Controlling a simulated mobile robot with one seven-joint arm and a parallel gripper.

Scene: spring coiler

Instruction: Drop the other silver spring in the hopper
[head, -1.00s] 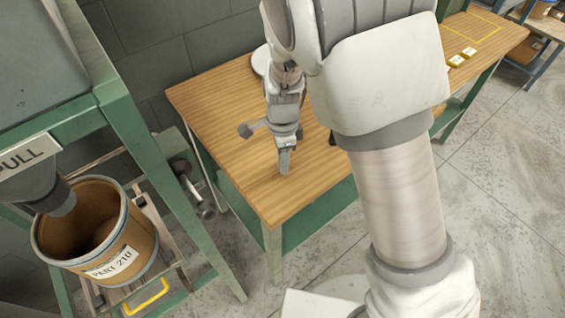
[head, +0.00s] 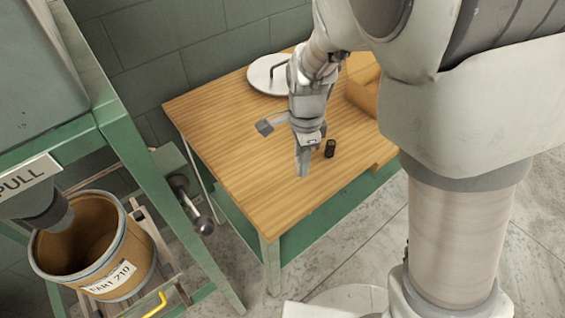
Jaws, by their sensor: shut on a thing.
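My gripper (head: 302,165) points down above the wooden table (head: 225,130), near its front edge. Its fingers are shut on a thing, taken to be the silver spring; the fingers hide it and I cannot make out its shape. A small dark cylinder, perhaps a spring (head: 330,148), stands on the table just right of the fingers. The large grey metal container at the upper left, seemingly the hopper (head: 35,65), sits in a green frame; its top opening is out of view.
A round grey lid (head: 262,78) with a handle lies at the table's back. A tan box (head: 362,95) stands at the right, partly behind my arm. A brown drum (head: 135,255) marked PART 210 stands below a PULL sign (head: 25,188). A green post (head: 150,175) separates drum and table.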

